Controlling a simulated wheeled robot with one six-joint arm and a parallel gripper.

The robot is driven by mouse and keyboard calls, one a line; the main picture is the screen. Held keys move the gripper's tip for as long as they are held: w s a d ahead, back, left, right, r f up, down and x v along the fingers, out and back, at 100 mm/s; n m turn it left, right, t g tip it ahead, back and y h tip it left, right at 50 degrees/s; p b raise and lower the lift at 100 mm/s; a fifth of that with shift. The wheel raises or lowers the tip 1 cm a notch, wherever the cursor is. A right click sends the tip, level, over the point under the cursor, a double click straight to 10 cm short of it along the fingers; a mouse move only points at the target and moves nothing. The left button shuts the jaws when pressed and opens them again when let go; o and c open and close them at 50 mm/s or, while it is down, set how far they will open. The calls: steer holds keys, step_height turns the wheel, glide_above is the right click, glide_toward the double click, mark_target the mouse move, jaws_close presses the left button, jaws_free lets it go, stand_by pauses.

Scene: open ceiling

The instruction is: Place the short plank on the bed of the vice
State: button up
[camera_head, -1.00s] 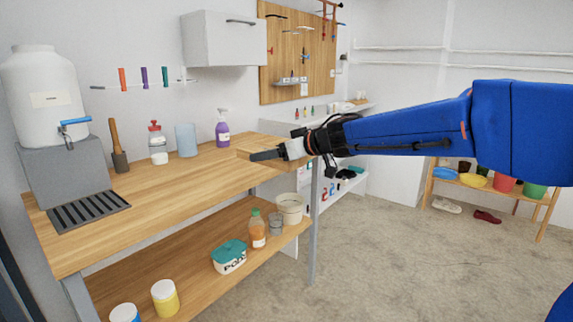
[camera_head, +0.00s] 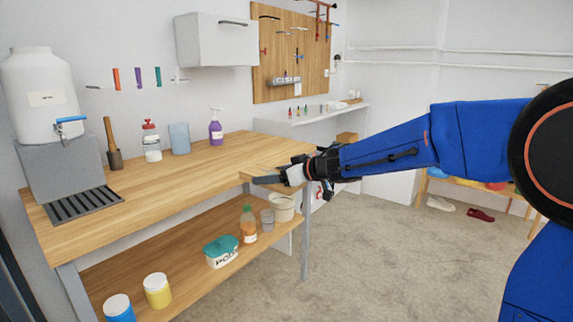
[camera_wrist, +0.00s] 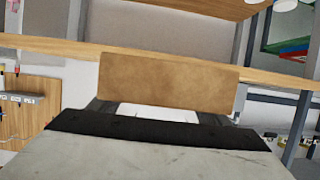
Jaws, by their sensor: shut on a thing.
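My gripper (camera_head: 280,178) is at the right end of the wooden workbench, at about the height of its top. It is shut on the short plank (camera_wrist: 170,82), a flat brown board that lies across the fingers in the wrist view. In the head view the plank (camera_head: 262,170) shows as a light wooden piece by the bench corner, partly hidden by the gripper. I cannot tell whether it touches the bench. I cannot make out the vice in either view.
The workbench (camera_head: 150,185) holds a mallet (camera_head: 113,145), a red-topped bottle (camera_head: 151,142), a blue container (camera_head: 180,138) and a purple spray bottle (camera_head: 216,128). Its front middle is bare. A lower shelf holds tubs and an orange bottle (camera_head: 248,224). A white shelf (camera_head: 310,120) stands behind.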

steer(key=w+d+f+m+t+h, duration=0.1)
steer(key=w+d+f+m+h, duration=0.3)
steer(key=f, duration=0.7)
steer(key=w+d+f+n+t+y, duration=0.1)
steer(key=w+d+f+t, duration=0.1)
steer(key=d+f, duration=0.7)
steer(key=w+d+f+m+t+h, duration=0.1)
steer(key=w+d+f+m+h, duration=0.15)
steer(key=f, duration=1.05)
steer(key=s+d+f+m+t+h, duration=0.1)
steer(key=s+d+f+m+h, duration=0.15)
steer(key=d+f, duration=0.6)
steer(key=s+d+f+m+t+h, duration=0.1)
steer(key=s+d+f+m+h, duration=0.15)
steer(key=d+f, duration=0.6)
steer(key=s+d+f, duration=0.1)
steer(key=s+f, duration=0.5)
steer(key=f, duration=0.2)
steer(key=shift+f+h, duration=0.2)
steer(key=shift+h, duration=0.15)
